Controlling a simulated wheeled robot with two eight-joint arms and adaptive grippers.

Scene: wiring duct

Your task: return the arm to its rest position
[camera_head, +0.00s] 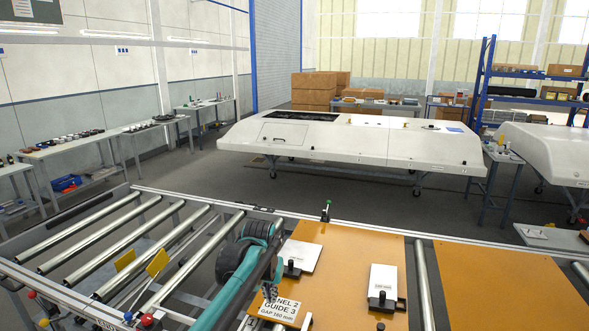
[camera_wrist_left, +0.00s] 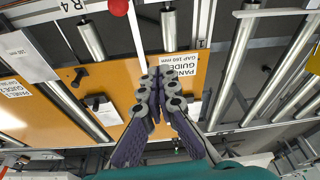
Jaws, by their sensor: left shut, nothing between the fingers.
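My left arm, teal and dark grey, reaches in over the roller frame in the head view. My left gripper (camera_head: 270,292) hangs over the left edge of an orange panel (camera_head: 345,250), close to a white label reading "GUIDE 3" and "GAP 160 mm" (camera_head: 279,309). In the left wrist view the gripper's grey fingers (camera_wrist_left: 158,88) are together and empty, with the orange panel (camera_wrist_left: 70,82) and the label (camera_wrist_left: 180,66) beyond them. My right gripper is in neither view.
Bare metal rollers (camera_head: 100,240) fill the frame's left part. White plates with black clamps (camera_head: 382,288) sit on the panel. A second orange panel (camera_head: 500,285) lies to the right. A white machine housing (camera_head: 350,145) stands behind, across open floor.

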